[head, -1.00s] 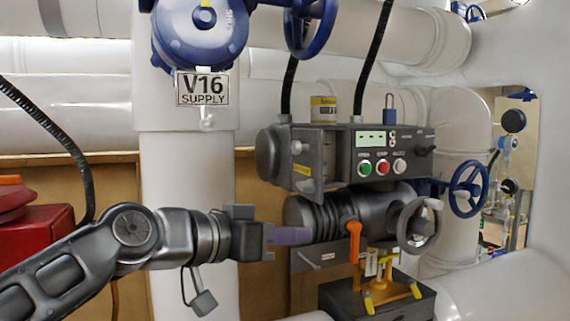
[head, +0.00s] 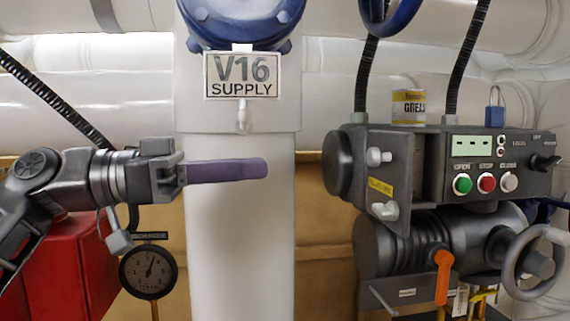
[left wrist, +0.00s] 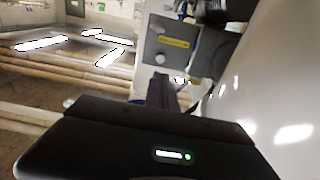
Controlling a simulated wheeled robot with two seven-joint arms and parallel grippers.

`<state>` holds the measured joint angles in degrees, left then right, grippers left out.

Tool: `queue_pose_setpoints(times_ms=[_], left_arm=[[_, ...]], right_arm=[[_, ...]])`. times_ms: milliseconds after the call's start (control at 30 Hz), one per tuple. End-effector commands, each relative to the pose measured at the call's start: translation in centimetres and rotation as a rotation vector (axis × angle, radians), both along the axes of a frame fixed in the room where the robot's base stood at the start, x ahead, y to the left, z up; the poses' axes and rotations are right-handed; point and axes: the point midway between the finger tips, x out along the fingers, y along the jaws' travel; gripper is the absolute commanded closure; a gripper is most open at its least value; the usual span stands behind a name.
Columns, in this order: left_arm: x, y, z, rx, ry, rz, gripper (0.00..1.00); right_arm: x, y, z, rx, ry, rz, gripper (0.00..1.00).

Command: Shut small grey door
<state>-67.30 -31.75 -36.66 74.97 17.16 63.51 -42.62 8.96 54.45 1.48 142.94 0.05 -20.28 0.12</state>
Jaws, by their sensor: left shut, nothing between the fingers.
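The small grey door (head: 401,172) stands open on the left of the dark grey control box (head: 490,197), swung out toward me. It has two pale knobs and a yellow label, and the dark opening (head: 434,168) shows to its right. My left gripper (head: 250,169), with purple fingers, is shut and empty. It is left of the door in the head view, in front of the white pipe, with a clear gap. In the left wrist view the door (left wrist: 178,57) shows beyond the dark fingers (left wrist: 162,92). My right gripper is not in view.
A can (head: 408,107) and a blue padlock (head: 495,116) are on top of the box. A handwheel (head: 512,268) and an orange lever (head: 443,277) are below. The V16 sign (head: 241,75), a gauge (head: 148,272) and a red box (head: 72,265) are to the left.

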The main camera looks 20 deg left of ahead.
Motion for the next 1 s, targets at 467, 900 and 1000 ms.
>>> queue_pose_setpoints(times_ms=[467, 900, 1000], left_arm=[[4.4, -7.1, 0.7, 0.003, 0.001, -0.003, 1.00], [7.0, -11.2, 0.7, 0.001, -0.001, 0.001, 1.00], [7.1, -11.3, 0.6, 0.000, -0.001, 0.002, 1.00]], right_arm=[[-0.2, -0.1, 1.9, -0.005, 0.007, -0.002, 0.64], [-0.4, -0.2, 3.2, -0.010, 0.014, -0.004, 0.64], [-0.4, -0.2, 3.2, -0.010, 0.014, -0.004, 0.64]])
